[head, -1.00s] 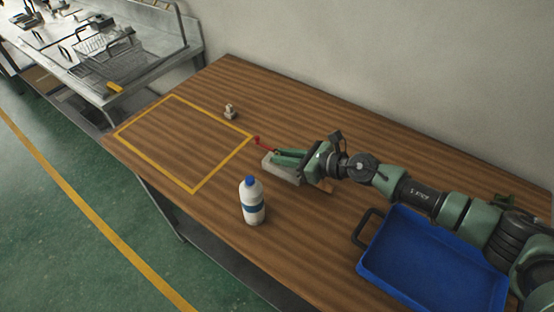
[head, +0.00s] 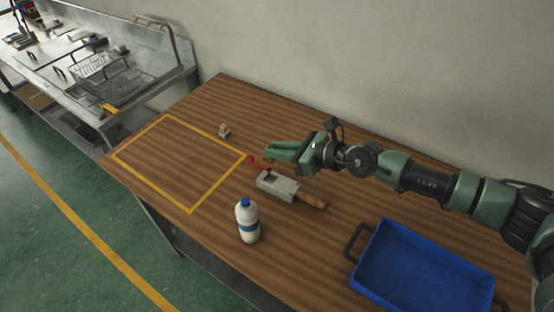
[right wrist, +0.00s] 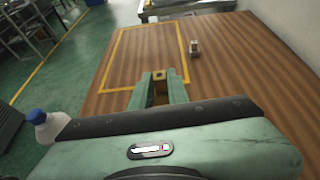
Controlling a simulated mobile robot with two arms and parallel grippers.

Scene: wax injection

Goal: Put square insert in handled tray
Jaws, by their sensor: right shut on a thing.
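My right gripper (head: 273,150) is above the table, just behind the grey device, with its fingers pointing left. In the right wrist view its fingers (right wrist: 159,88) are closed on a small brownish square piece with a dark hole (right wrist: 159,76), which looks like the square insert. In the head view the fingers hide this piece. The handled tray (head: 425,265) is blue with a black handle at its left. It lies empty at the table's near right, well apart from the gripper. My left gripper is not in view.
A grey device (head: 281,185) with a red lever and wooden handle lies below the gripper. A white bottle with a blue cap (head: 248,222) stands in front. A small metal part (head: 224,130) stands near a yellow taped rectangle (head: 190,210), which is empty. A wall runs behind.

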